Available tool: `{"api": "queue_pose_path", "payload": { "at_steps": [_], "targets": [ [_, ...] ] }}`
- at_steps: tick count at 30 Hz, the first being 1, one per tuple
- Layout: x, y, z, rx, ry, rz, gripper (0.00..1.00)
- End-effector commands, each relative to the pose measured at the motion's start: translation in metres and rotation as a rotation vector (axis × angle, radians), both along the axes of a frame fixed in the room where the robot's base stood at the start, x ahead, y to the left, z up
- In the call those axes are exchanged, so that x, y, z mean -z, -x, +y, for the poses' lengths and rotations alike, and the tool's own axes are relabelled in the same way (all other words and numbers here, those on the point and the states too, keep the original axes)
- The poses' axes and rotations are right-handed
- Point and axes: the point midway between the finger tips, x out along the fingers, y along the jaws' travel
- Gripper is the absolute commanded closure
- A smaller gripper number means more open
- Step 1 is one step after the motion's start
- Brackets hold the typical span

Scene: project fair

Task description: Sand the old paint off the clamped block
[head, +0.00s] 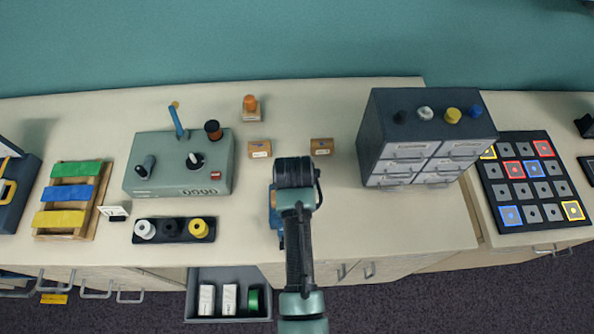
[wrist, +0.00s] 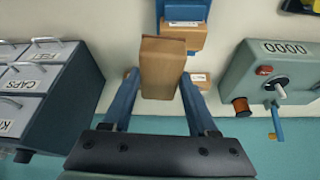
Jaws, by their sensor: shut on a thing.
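My gripper (wrist: 158,82) is shut on a plain brown block (wrist: 162,66), likely the sanding block, held between its two blue fingers in the wrist view. A blue clamp (wrist: 185,9) stands just beyond it at the top of that view, with a tan block (wrist: 190,38) and a white label at it. The held block's far end overlaps the tan block in the picture; I cannot tell whether they touch. In the head view the clamp (head: 275,212) shows partly beside my arm, which hides the held block and the fingers. Any old paint is not clear.
A dark drawer cabinet (head: 372,135) stands right of my arm, and a green-grey machine (head: 165,180) stands left. Small labelled wooden stands (head: 321,147) sit behind. A spool tray (head: 174,241) is at the front left, with an open drawer (head: 200,273) below.

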Motion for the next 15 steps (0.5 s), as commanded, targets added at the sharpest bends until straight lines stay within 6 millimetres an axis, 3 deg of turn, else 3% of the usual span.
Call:
{"api": "queue_pose_path", "payload": {
  "at_steps": [7, 15],
  "targets": [
    [-0.027, -0.005, -0.001, 0.000, 0.000, -0.002, 0.85],
    [-0.031, -0.006, -0.002, 0.000, -0.001, -0.001, 0.85]
  ]
}}
